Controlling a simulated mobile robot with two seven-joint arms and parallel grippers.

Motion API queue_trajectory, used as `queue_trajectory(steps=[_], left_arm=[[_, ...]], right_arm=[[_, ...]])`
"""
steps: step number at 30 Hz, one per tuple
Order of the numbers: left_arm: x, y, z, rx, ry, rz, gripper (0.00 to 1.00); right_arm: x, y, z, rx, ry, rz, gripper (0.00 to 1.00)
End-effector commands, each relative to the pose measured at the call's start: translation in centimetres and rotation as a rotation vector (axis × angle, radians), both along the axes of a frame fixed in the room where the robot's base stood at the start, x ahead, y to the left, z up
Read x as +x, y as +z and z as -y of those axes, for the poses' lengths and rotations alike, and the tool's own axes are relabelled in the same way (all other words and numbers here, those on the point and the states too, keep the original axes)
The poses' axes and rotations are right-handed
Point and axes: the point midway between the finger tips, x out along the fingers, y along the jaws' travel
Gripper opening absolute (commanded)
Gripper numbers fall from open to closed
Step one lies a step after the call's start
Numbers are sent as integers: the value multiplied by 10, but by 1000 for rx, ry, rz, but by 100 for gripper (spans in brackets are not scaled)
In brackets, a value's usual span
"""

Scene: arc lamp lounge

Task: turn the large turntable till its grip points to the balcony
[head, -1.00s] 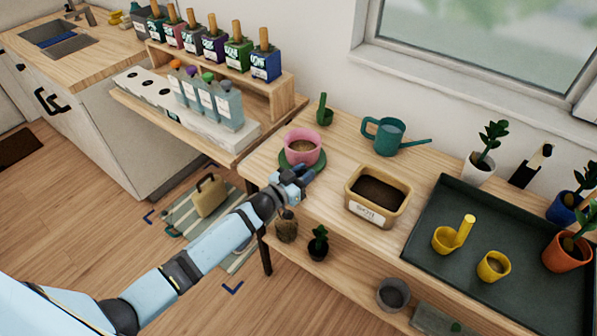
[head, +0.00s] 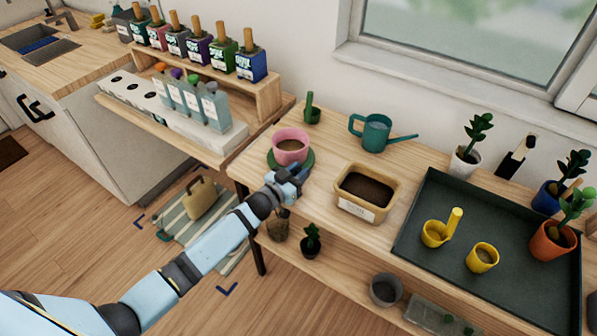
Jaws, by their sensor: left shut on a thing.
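A green turntable disc (head: 309,159) lies on the wooden bench near its left end. A pink pot (head: 291,147) with brown soil stands on it. My left gripper (head: 300,172) is at the disc's near right edge, in front of the pot. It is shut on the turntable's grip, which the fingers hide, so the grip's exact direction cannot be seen. My right gripper is not in view.
A teal watering can (head: 376,134) and a tan soil box (head: 366,190) stand to the right. A small green container (head: 312,115) stands behind the pot. A dark tray (head: 433,192) with several pots fills the bench's right side. Bottles (head: 214,108) stand left.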

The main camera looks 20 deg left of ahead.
Motion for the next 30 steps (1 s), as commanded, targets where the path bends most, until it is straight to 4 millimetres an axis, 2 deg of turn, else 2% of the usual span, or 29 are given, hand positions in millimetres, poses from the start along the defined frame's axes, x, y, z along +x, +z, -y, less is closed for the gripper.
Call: queue_trajectory(steps=[3, 4, 7, 15, 19, 23, 30], left_arm=[[0, 0, 2, -2, -4, 1, 0], [0, 0, 2, -2, -4, 1, 27], [0, 0, 2, -2, -3, 1, 50], [-1, 0, 0, -1, -1, 0, 50], [-9, -1, -3, 1, -1, -2, 50], [-30, -1, -11, -1, -2, -3, 50], [-82, -1, -31, 0, -3, -2, 50]], right_arm=[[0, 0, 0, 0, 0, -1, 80], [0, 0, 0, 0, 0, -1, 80], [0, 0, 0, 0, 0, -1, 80], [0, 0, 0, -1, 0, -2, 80], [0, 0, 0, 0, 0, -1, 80], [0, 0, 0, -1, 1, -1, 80], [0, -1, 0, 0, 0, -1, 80]])
